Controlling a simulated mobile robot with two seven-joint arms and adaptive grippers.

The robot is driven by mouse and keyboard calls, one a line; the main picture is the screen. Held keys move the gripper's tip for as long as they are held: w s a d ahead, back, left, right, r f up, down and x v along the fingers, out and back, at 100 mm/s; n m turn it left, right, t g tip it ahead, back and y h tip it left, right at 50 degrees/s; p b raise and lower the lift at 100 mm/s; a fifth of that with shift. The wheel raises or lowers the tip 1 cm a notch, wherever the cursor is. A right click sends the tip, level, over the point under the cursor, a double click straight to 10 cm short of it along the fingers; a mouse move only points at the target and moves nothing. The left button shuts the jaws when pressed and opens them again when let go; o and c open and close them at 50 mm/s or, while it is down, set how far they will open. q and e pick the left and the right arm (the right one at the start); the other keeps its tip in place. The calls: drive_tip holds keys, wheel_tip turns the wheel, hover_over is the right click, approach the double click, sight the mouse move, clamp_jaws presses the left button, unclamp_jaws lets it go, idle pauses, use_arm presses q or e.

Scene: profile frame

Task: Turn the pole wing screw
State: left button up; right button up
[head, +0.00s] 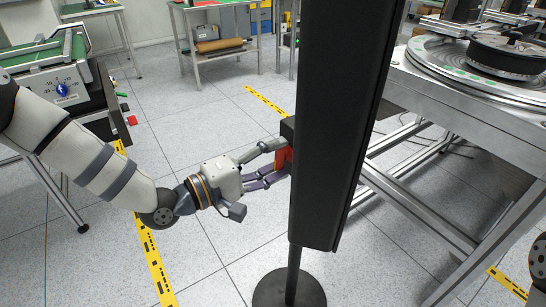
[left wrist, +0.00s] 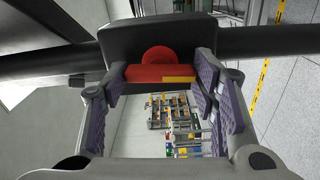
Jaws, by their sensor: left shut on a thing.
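The pole (head: 340,110) is a tall black panel-like post on a thin stem with a round dark base (head: 289,290). The red wing screw (head: 284,158) sits on a dark block at the pole's left side, partly hidden by my fingers. In the left wrist view the red wing screw (left wrist: 160,74) shows a round hub and a flat bar with a yellow patch, in front of a dark housing (left wrist: 135,39). My left gripper (head: 277,162) reaches in from the left and is shut on the wing screw, with a finger at each end of its bar. My right gripper is out of view.
A metal-framed table with a round turntable (head: 455,62) stands close at the right. A machine with a blue knob (head: 62,89) stands at the left. A workbench (head: 215,45) is at the back. The tiled floor around the pole's base is mostly clear.

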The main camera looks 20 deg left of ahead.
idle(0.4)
use_arm(q)
drive_tip(key=o, duration=1.2)
drive_tip(key=shift+c, duration=0.2)
drive_tip(key=v, duration=1.2)
drive_tip(key=shift+s+d, duration=0.2)
drive_tip(key=shift+r, duration=0.15)
